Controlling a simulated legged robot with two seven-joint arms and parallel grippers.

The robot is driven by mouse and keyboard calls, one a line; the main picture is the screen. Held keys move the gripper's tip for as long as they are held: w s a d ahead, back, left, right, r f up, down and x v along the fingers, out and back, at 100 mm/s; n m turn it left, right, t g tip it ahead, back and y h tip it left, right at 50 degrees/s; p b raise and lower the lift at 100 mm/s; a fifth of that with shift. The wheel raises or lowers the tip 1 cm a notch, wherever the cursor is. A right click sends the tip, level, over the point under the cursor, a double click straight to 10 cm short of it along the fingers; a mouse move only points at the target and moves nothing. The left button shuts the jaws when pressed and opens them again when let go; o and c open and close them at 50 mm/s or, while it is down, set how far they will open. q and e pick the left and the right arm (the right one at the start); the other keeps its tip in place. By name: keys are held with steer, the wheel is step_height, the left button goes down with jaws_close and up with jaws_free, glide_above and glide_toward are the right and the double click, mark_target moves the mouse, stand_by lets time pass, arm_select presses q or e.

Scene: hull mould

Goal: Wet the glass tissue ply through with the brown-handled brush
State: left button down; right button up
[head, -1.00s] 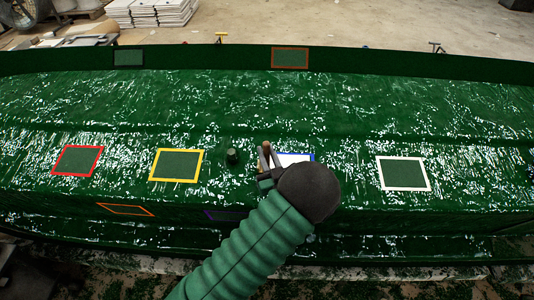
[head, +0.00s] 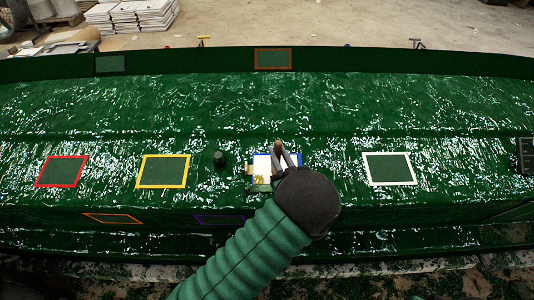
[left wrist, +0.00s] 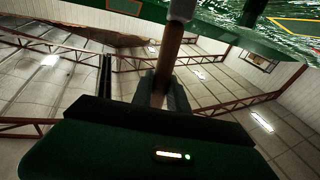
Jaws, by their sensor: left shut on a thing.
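The white glass tissue ply (head: 262,163) lies in a blue-framed patch on the green hull surface, left of my left gripper. A yellowish and green area (head: 259,181) shows at its lower left; I cannot tell if it is wetted ply or part of the brush. My left gripper (head: 284,158) is shut on the brown-handled brush (head: 278,146), at the ply's right side. In the left wrist view the brown handle (left wrist: 170,55) runs from between the fingers (left wrist: 164,95) to a grey ferrule. The bristles are not clear. My right gripper is not in view.
Red (head: 61,171), yellow (head: 162,171) and white (head: 389,168) framed patches lie along the hull. A small dark green cylinder (head: 219,159) stands left of the ply. A dark panel (head: 526,155) is at the right edge.

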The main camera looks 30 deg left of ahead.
arm_select(q)
steer(key=shift+f, duration=0.15)
steer(key=shift+f+b, duration=0.35)
steer(key=shift+w+f+b, duration=0.1)
steer(key=shift+f+b, duration=0.15)
steer(key=shift+b, duration=0.05)
stand_by(0.8)
steer(key=shift+r, duration=0.1)
steer(key=shift+r+p, duration=0.65)
steer(key=shift+r, duration=0.05)
steer(key=shift+w+a+r, duration=0.1)
steer(key=shift+w+a, duration=0.1)
steer(key=shift+a, duration=0.75)
steer(key=shift+w+a+r, duration=0.1)
steer(key=shift+w+a, duration=0.05)
steer(key=shift+a, duration=0.75)
steer(key=shift+w+a+r, duration=0.1)
steer(key=shift+w+a, duration=0.1)
steer(key=shift+a, duration=0.75)
steer(key=shift+f, duration=0.15)
steer(key=shift+w+f+b, duration=0.1)
steer(key=shift+f+b, duration=0.25)
steer(key=shift+b, duration=0.15)
steer(key=shift+f+b, duration=0.3)
steer(key=shift+b, duration=0.05)
